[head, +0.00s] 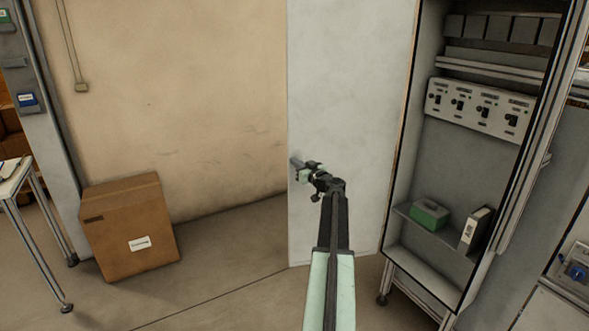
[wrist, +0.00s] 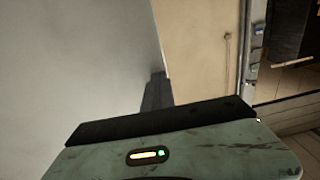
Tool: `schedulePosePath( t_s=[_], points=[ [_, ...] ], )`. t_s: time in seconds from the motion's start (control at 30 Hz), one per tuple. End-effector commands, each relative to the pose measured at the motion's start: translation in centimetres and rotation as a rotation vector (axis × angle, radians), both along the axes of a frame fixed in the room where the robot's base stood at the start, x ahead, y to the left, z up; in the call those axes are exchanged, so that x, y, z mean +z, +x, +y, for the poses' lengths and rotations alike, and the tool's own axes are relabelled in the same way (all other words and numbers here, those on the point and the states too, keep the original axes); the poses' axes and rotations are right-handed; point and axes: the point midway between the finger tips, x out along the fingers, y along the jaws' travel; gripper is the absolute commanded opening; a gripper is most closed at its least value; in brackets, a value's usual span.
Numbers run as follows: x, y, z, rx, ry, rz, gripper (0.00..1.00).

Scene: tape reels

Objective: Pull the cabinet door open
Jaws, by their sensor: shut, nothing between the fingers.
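The cabinet (head: 425,165) stands at the right in the head view, with its interior exposed. Its pale door (head: 345,90) is swung wide open to the left of the cabinet. My gripper (head: 294,162) is shut and empty, close to the door's free left edge at mid-height. In the wrist view, the door (wrist: 75,60) fills the left side, and the dark fingers of my gripper (wrist: 156,88) are beside its edge. I cannot tell whether the fingers touch the door. No handle shows clearly.
Inside the cabinet are a switch panel (head: 480,108), a green box (head: 429,214) and a binder (head: 476,229) on a shelf. A cardboard box (head: 130,226) stands by the wall at left. A table (head: 14,180) is at the far left. The floor (head: 215,275) between is clear.

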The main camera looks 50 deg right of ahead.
Motion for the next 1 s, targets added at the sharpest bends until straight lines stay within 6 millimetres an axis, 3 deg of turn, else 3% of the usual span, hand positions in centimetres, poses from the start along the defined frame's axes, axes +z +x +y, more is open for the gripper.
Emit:
schedulePosePath(
  t_s=[0.47,0.67,0.8,1.0],
  points=[
    [0.0,-0.8,-0.1,-0.008,0.0,0.0,0.0],
    [0.0,-2.8,3.2,-0.005,0.0,0.0,0.0],
    [0.0,-6.1,5.5,-0.01,0.0,0.0,0.0],
    [0.0,-9.0,8.0,-0.009,0.0,0.0,0.0]
  ],
)
